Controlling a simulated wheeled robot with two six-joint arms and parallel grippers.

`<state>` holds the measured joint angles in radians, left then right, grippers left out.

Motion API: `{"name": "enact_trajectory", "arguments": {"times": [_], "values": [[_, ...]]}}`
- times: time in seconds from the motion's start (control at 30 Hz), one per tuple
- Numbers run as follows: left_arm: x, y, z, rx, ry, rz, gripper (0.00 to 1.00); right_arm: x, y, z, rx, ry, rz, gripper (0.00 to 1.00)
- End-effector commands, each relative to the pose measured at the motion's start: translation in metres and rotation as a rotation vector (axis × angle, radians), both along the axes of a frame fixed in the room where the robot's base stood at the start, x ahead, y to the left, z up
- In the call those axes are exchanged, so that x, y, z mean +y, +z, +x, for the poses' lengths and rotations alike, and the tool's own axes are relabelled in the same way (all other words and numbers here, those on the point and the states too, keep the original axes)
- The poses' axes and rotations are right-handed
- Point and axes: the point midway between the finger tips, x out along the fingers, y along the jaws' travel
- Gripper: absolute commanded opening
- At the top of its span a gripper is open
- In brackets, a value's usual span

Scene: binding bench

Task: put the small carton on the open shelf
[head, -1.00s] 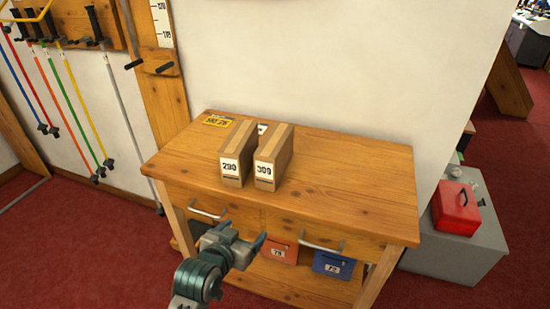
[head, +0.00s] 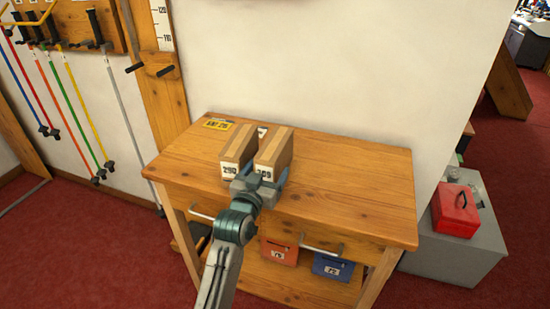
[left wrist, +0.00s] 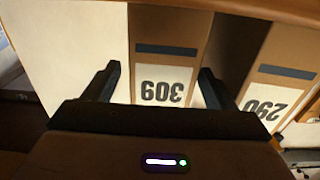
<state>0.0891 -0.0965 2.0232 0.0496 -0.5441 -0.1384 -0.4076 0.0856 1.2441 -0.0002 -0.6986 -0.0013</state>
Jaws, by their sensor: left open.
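Two cardboard cartons stand upright side by side on the wooden bench top: one labelled 290 (head: 237,146) on the left and one labelled 309 (head: 275,148) on the right. My left gripper (head: 261,174) is open at the front of the 309 carton. In the left wrist view the open fingers (left wrist: 158,88) lie either side of the 309 carton's label (left wrist: 163,86), one in the gap beside the 290 carton (left wrist: 268,98). I cannot tell whether they touch it. The open shelf (head: 290,290) is low under the bench drawers. My right gripper is not in view.
A red bin (head: 279,250) and a blue bin (head: 333,267) stand on the low shelf. A yellow label (head: 218,124) lies at the bench's back left. Drawer handles (head: 322,248) stick out in front. The bench's right side (head: 360,185) is clear.

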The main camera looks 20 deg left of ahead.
Motion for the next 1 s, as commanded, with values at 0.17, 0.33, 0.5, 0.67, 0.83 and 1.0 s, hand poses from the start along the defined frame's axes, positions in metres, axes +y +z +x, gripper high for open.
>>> {"name": "enact_trajectory", "arguments": {"times": [0.17,0.33,0.5,0.67,0.83,1.0], "values": [[0.001,0.003,0.028,0.0,0.0,0.001,0.78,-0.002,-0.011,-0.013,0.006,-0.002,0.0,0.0],[0.001,0.001,0.038,0.001,0.0,0.0,0.78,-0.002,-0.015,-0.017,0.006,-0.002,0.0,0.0],[0.0,0.001,0.038,0.001,0.0,0.0,0.78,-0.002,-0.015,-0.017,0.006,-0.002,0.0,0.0],[0.0,0.001,0.037,0.001,0.0,0.0,0.51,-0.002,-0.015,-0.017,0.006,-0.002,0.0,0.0],[0.0,0.001,0.037,-0.001,0.0,0.0,0.24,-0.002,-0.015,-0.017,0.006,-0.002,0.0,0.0],[0.0,0.001,0.037,0.0,0.0,0.0,0.2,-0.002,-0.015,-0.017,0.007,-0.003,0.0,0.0]]}}
